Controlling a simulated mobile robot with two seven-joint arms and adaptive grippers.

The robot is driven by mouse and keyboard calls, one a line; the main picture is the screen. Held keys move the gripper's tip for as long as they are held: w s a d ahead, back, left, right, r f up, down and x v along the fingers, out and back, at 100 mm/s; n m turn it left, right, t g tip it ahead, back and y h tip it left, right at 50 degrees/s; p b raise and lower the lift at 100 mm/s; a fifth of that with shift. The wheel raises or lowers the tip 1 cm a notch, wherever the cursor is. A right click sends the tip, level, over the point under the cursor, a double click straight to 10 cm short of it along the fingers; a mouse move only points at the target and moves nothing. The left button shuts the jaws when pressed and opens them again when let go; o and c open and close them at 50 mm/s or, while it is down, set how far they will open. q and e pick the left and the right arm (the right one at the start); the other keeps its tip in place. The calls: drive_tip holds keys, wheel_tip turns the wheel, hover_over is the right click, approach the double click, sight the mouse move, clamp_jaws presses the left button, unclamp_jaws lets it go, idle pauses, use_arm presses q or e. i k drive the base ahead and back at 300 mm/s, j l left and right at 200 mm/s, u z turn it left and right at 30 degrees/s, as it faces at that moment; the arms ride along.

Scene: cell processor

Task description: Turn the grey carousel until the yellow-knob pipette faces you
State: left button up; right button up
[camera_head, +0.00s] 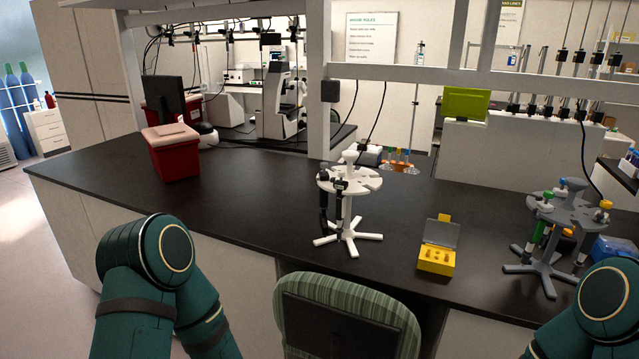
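The grey carousel (567,214) stands on the black bench at the right, on a star-shaped foot. Several pipettes hang around its rim, with blue, green and yellow knobs on top. The yellow-knob pipette (605,205) is on the carousel's right side. The green-knob pipette (545,197) is at its front left, and a blue knob (562,183) shows at the back left. My two arms show only as dark green links at the lower left and lower right. Neither gripper is in the picture.
A white carousel (350,180) with dark pipettes stands mid-bench. A yellow box with an open grey lid (437,258) lies between the carousels. A red container (170,152) is at the left. A green striped chair (345,315) stands at the bench's front. A blue box (615,248) sits right of the grey carousel.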

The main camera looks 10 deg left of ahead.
sight(571, 209)
drive_tip(key=i+j, duration=0.15)
drive_tip(key=j, duration=0.2)
drive_tip(key=z, duration=1.2)
drive_tip(key=l+u, duration=0.15)
drive_tip(key=u, duration=1.25)
drive_tip(key=l+u, duration=0.45)
drive_tip(key=k+l+u, duration=0.1)
drive_tip(key=l+u, duration=0.4)
drive_tip(key=k+l+u, duration=0.2)
drive_tip(key=l, duration=0.2)
drive_tip(key=k+l+u, duration=0.25)
drive_tip(key=i+l, duration=0.05)
drive_tip(key=l, duration=0.1)
